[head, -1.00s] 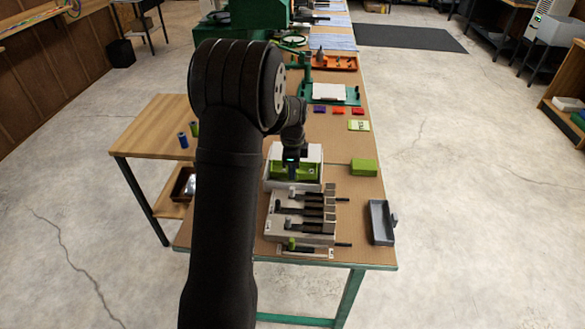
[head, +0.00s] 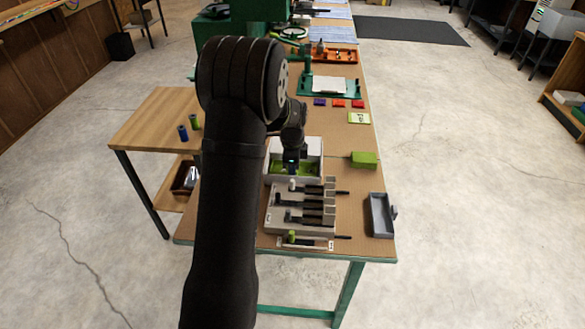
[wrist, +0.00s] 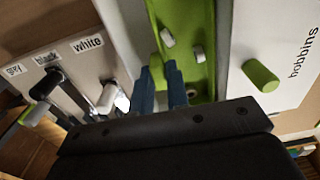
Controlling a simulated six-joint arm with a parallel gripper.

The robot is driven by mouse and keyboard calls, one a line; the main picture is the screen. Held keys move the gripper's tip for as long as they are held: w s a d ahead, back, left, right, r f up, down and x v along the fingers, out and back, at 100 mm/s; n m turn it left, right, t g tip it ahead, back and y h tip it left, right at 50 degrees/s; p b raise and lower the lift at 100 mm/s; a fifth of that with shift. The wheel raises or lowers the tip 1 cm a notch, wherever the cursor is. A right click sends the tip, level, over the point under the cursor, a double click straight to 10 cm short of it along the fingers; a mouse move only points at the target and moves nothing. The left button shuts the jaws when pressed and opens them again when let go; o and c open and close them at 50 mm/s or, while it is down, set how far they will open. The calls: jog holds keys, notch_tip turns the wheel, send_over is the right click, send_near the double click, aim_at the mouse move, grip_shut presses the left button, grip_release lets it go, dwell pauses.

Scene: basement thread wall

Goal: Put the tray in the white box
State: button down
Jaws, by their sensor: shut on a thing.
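The white box (head: 314,147) stands on the workbench in the head view. The green tray (head: 306,168) is low between its walls. In the wrist view the tray (wrist: 198,20) holds small white and grey pieces, with a white wall (wrist: 245,35) marked "bobbins" beside it. My gripper (head: 291,170) reaches down into the box. I cannot tell whether the tray touches the box floor.
A rack (head: 271,218) with labelled dark levers stands just in front of the box. A green block (head: 364,160) is to the right, and a grey bin (head: 380,215) stands near the right edge. Small coloured blocks (head: 338,103) lie farther back. Bare bench lies between box and bin.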

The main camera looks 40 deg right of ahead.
jog(key=c, duration=1.4)
grip_release()
jog(key=shift+o, duration=0.4)
jog(key=shift+r, duration=3.55)
jog(key=shift+f, duration=0.15)
